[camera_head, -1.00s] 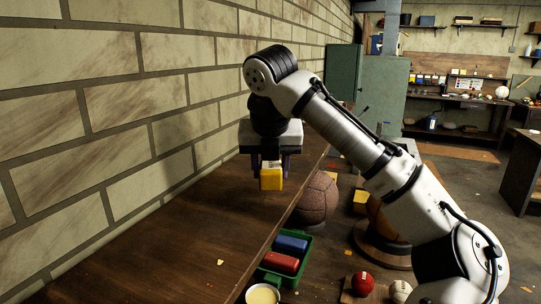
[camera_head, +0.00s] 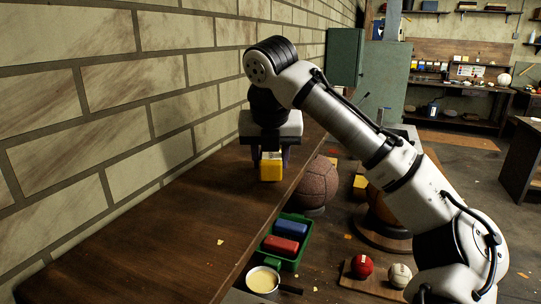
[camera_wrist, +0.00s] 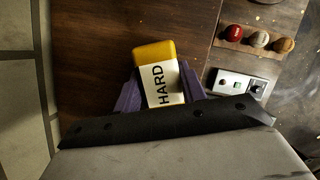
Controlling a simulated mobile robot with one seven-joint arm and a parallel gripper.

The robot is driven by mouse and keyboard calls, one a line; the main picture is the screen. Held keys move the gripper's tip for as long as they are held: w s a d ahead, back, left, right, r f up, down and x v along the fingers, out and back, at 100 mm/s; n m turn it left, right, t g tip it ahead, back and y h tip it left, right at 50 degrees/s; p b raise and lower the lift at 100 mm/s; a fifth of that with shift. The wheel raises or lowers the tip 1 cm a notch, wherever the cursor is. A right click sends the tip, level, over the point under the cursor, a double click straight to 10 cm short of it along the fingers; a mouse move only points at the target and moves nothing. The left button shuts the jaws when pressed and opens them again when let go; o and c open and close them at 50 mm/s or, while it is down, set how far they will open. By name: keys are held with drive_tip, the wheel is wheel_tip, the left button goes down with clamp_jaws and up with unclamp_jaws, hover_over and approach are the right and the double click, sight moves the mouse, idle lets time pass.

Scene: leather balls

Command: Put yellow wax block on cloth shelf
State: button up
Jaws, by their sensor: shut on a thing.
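The yellow wax block (camera_head: 271,171) is between the fingers of my gripper (camera_head: 270,160), over the long brown wooden shelf (camera_head: 190,215) along the brick wall. In the wrist view the yellow block (camera_wrist: 153,51) carries a white label reading "HARD", and the purple fingers of my gripper (camera_wrist: 155,92) are shut on its sides. I cannot tell whether the block touches the shelf top. No cloth is visible on the shelf in these views.
A green tray (camera_head: 297,262) with a blue block (camera_head: 291,228) and a red block (camera_head: 281,246) stands beside the shelf. A pan of pale wax (camera_head: 262,280) is at the front. A large brown ball (camera_head: 318,183) is right of the gripper. The near shelf is mostly bare.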

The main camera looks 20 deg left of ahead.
drive_tip(key=shift+f, duration=0.25)
drive_tip(key=o, duration=1.2)
drive_tip(key=shift+o, duration=0.2)
drive_tip(key=b+v, duration=0.1)
drive_tip(key=v, duration=1.2)
drive_tip(key=shift+s+r, duration=0.2)
drive_tip(key=shift+r, duration=0.15)
